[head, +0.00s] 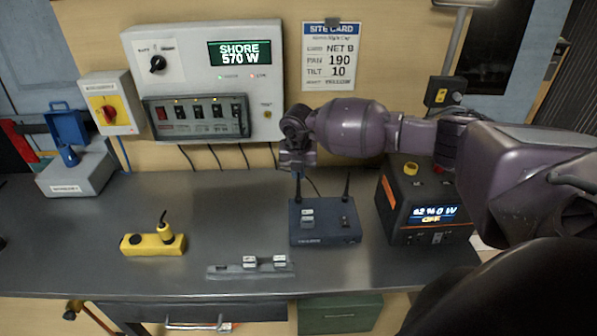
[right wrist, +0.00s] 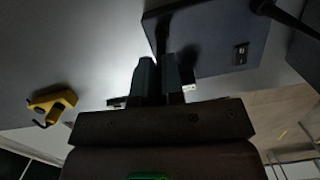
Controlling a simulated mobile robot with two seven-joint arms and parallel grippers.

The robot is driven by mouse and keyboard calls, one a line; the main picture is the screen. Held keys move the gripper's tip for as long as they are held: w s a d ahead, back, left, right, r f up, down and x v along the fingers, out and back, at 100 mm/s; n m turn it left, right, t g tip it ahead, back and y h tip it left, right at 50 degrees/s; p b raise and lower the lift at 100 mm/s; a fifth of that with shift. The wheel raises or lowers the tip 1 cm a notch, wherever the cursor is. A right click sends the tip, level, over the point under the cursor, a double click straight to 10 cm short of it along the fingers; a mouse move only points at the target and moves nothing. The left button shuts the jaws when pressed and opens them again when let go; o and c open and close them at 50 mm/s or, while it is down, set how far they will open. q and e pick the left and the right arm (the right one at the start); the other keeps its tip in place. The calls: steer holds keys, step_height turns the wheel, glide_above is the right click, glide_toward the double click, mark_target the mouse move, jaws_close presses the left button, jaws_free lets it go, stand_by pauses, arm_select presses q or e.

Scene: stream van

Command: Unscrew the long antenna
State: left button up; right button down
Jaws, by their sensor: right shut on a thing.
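The dark blue router box (head: 325,228) sits on the grey bench with two black antennas at its back edge. My right gripper (head: 297,170) comes down over the left antenna (head: 298,188) and is shut on its upper part, which the fingers hide. The right antenna (head: 347,188) stands upright and free. I cannot tell which antenna is longer. In the right wrist view the fingers (right wrist: 160,80) are close together near a corner of the box (right wrist: 220,45); the right antenna (right wrist: 290,18) shows at upper right. My left gripper is not in view.
A black and orange power unit (head: 420,208) stands right of the box. A grey rack strip (head: 230,272) with small white-topped pieces lies in front. A yellow block (head: 150,245) sits at left. The bench (head: 220,215) between is clear. A control panel (head: 200,75) is on the wall.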

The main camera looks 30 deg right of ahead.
steer(key=shift+n+b, duration=0.45)
steer(key=shift+n, duration=1.05)
steer(key=shift+n, duration=0.5)
steer(key=shift+r+p, duration=0.5)
steer(key=shift+r, duration=0.55)
steer(key=shift+r+p, duration=0.9)
steer(key=shift+r, duration=0.6)
